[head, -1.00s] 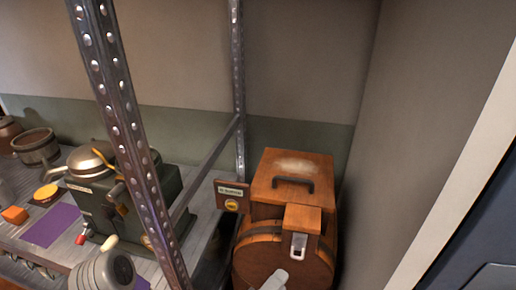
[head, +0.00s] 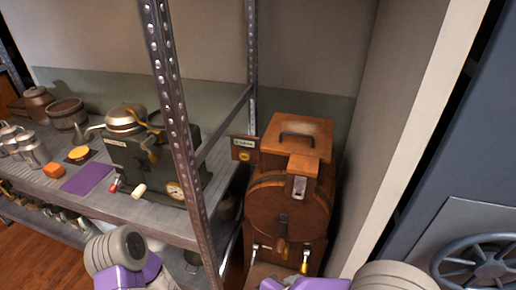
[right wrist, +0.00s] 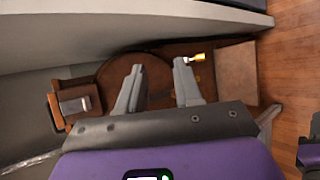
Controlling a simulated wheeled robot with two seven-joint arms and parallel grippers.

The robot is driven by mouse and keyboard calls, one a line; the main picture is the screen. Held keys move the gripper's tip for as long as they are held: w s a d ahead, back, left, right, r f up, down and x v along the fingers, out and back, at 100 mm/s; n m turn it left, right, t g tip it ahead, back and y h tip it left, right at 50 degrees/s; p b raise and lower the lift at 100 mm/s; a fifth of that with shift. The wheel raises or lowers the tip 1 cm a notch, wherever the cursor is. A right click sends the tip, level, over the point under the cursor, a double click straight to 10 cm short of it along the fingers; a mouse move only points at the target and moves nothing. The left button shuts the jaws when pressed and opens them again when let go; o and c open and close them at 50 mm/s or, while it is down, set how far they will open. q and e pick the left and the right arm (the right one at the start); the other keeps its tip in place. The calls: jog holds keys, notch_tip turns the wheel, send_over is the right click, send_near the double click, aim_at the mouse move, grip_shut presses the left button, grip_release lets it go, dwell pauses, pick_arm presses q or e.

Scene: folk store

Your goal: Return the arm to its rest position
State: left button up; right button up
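My right gripper (right wrist: 158,88) shows in the right wrist view with its two fingers apart and nothing between them. Behind the fingers is a wooden barrel-shaped machine (head: 288,208), which also shows in the right wrist view (right wrist: 118,72). The fingers look apart from it, though the gap is hard to judge. In the head view, purple and grey parts of my arms show at the bottom edge, at lower left and lower right. My left gripper's fingers are not in view.
A perforated post (head: 176,110) stands in front. A blue door with a wheel (head: 480,262) is at right.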

jog(key=s+f+m+g+y+p, duration=0.2)
jog(key=s+f+g+y, duration=0.3)
jog(key=f, duration=0.4)
jog(key=s+f+m+g+y+p, duration=0.2)
jog(key=s+f+m+g+y, duration=0.1)
jog(key=s+f+g, duration=0.4)
jog(key=w+d+f+m+t+y+p, duration=0.1)
jog(key=w+f+m+t+y+p, duration=0.1)
jog(key=w+f+m+t+y, duration=0.3)
notch_tip(320, 180, down, 3)
jog(key=w+m, duration=0.2)
jog(key=m, duration=0.2)
jog(key=shift+d+f, duration=0.15)
